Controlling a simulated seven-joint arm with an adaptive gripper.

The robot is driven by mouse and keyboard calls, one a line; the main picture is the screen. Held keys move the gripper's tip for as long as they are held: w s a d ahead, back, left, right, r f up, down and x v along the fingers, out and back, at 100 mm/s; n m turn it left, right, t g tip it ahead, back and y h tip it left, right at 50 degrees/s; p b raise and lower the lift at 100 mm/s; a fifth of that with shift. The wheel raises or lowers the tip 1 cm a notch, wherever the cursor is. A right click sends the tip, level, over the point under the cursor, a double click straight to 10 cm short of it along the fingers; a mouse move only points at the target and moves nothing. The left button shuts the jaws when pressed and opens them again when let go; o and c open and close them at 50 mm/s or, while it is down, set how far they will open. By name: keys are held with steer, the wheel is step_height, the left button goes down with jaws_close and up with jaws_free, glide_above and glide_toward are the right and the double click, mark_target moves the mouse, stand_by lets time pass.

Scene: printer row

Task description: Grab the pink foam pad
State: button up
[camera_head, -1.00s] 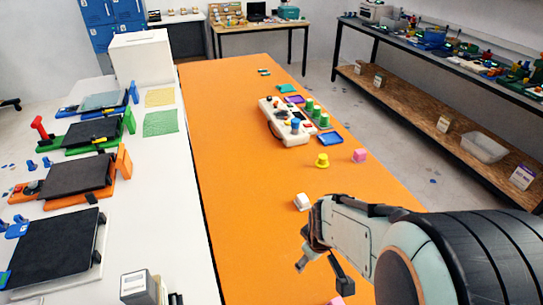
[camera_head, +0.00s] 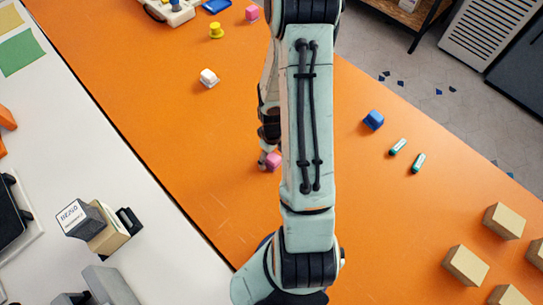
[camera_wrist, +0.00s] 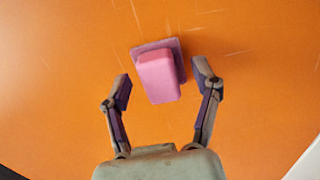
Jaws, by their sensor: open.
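A pink foam pad (camera_wrist: 158,76), with rounded edges and a darker mauve layer under it, sits on the orange table in the wrist view. My gripper (camera_wrist: 163,84) is open, with one finger on either side of the pad and a gap showing on both sides. In the head view the pad (camera_head: 273,159) shows small beside my gripper (camera_head: 264,162), partly hidden by my arm. I cannot tell the fingertips' height above the table. A second pink block (camera_head: 252,13) stands farther off at the top.
On the orange table (camera_head: 150,120) are a white block (camera_head: 208,77), a yellow knob-like piece (camera_head: 216,30), a blue block (camera_head: 373,120), two small green-and-white pieces (camera_head: 398,146) and several tan blocks (camera_head: 465,265). The table around the pad is clear.

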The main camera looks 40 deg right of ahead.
steer(key=c, duration=1)
steer(key=shift+c, duration=0.2)
